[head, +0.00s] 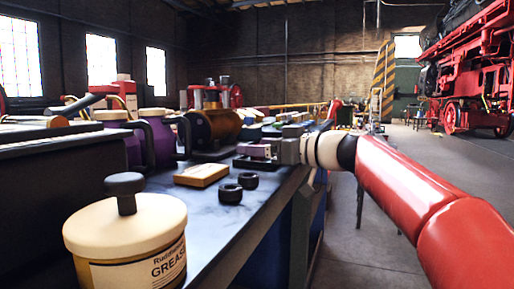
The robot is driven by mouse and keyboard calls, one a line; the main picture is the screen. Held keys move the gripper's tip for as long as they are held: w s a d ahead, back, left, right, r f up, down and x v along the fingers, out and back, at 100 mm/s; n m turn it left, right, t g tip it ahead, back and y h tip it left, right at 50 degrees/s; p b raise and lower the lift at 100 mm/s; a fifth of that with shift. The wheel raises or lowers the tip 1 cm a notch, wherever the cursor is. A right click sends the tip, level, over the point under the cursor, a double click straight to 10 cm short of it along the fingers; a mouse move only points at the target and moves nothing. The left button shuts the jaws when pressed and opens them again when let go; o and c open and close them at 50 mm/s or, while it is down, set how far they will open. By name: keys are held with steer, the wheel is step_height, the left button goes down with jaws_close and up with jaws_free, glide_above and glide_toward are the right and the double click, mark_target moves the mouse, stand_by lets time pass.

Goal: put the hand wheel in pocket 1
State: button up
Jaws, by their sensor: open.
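My gripper (250,157) is over the right edge of the dark workbench (150,190), at the end of my red arm, its fingers pointing left. It is open. A small purple piece (256,150) shows at the fingers; I cannot tell whether it is a loose part or part of the gripper. I cannot make out a loose hand wheel with certainty. A red round part (236,95), wheel-like, shows far back beside the red and brass machinery. No numbered pocket can be read in this view; the bench beyond my gripper is crowded and partly hidden.
A cream grease tin (125,235) with a dark knob stands at the near bench edge. Purple cans (158,138) stand left. Open floor (430,170) lies right.

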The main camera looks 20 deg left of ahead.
steer(key=b+v, duration=0.1)
steer(key=v, duration=1)
